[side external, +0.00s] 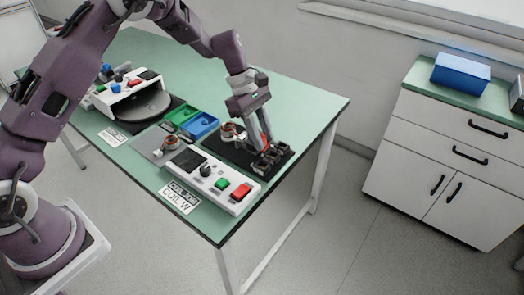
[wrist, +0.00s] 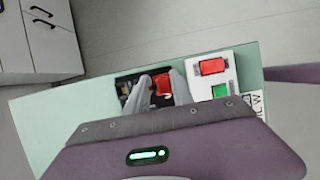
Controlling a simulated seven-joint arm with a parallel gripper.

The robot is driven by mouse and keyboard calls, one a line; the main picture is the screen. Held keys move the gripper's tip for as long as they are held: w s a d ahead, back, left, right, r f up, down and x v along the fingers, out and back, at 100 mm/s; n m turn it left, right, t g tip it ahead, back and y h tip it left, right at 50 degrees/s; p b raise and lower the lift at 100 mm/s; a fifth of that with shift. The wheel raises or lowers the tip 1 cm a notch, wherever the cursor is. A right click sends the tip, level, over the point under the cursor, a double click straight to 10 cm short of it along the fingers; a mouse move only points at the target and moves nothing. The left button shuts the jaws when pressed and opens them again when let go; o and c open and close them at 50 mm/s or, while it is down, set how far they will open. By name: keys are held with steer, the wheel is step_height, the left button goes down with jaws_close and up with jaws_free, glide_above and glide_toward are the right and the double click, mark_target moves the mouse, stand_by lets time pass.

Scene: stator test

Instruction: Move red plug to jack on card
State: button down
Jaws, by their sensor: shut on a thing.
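My gripper (side external: 265,143) is shut on the red plug (side external: 264,137), low over the black board (side external: 225,150) on the right of the bench. In the wrist view the red plug (wrist: 162,85) shows between the two grey fingers (wrist: 163,93). Small dark blocks with brass-coloured parts (side external: 272,158) stand at the board's right end, just below the fingertips. I cannot tell whether the plug touches them, nor which one is the jack. A printed card (side external: 180,197) reading COIL W lies at the bench's front edge.
A white control box (side external: 215,185) with a green and a red button stands close in front of the board. Green (side external: 182,117) and blue (side external: 201,125) trays and a copper coil (side external: 171,145) are to the left. The bench's back right is clear.

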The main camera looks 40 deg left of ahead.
step_height(320, 180, up, 3)
steer(key=shift+s+a+f, duration=0.1)
steer(key=shift+s, duration=0.05)
steer(key=shift+s+a+r+m+g, duration=0.25)
steer(key=shift+s+m, duration=0.3)
steer(key=shift+m, duration=0.35)
steer(key=s+a+m+g+y, duration=0.4)
steer(key=s+a+m, duration=0.65)
steer(key=m, duration=0.55)
steer(key=w+d+f+n+t+h, duration=0.1)
steer(key=w+d+n, duration=0.2)
steer(key=n, duration=0.3)
steer(key=w+d+f+n+t+h, duration=0.1)
steer(key=w+d+f+n, duration=0.1)
steer(key=w+d+n, duration=0.2)
steer(key=w+d+f+n+t+h, duration=0.1)
steer(key=w+d+n, duration=0.3)
steer(key=n, duration=0.4)
steer(key=shift+w+d+f+h, duration=0.1)
steer(key=shift+w+f+h, duration=0.5)
steer(key=shift+w+f, duration=0.15)
steer(key=shift+f, duration=1.25)
steer(key=shift+f, duration=1)
